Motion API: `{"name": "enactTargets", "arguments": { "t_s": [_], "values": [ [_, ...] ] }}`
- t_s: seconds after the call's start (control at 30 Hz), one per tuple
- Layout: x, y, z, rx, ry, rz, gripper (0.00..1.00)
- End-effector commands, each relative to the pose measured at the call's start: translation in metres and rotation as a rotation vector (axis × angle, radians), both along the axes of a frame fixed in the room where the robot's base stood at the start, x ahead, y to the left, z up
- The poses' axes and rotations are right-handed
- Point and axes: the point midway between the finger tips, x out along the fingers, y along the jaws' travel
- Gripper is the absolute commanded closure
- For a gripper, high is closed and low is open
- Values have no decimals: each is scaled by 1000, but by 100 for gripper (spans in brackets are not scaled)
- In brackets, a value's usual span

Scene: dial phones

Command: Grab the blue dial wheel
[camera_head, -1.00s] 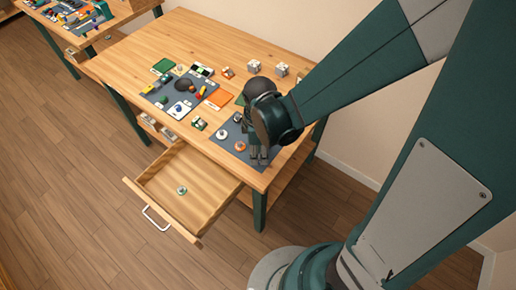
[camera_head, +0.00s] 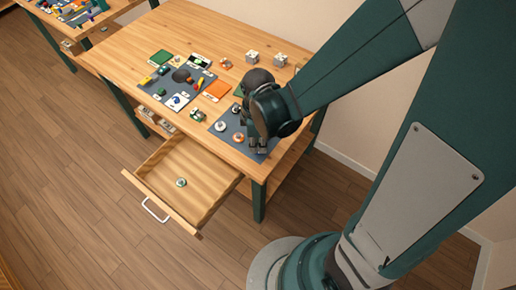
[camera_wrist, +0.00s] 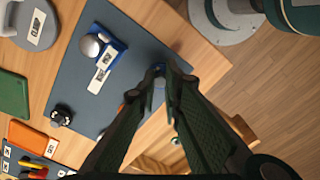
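In the wrist view a small blue piece (camera_wrist: 158,88) shows between my two fingertips, over the edge of the grey mat. It looks like the blue dial wheel, but the fingers cover most of it. My gripper (camera_wrist: 166,74) points down with its fingertips close together beside this piece; whether they press on it is not clear. In the head view my gripper (camera_head: 257,143) is low over the front right of the table, and its wrist hides what lies under it. A white wheel (camera_head: 221,126) and an orange wheel (camera_head: 238,137) lie on the mat to its left.
A blue block with a silver knob (camera_wrist: 118,45) stands on the grey mat (camera_wrist: 75,80). A small black knob (camera_wrist: 61,115) is at the mat's edge. An open drawer (camera_head: 205,178) below the table holds one small round piece (camera_head: 181,182).

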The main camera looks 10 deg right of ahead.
Motion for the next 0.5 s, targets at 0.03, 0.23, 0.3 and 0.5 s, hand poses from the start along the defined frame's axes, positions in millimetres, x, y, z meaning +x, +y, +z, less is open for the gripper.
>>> {"name": "enactTargets", "arguments": {
  "t_s": [0.03,0.23,0.3,0.5],
  "values": [
    [0,0,0,0,0,0,99],
    [0,0,0,0,0,0,99],
    [0,0,1,0,0,0,99],
    [0,0,8,0,0,0,99]
  ]
}}
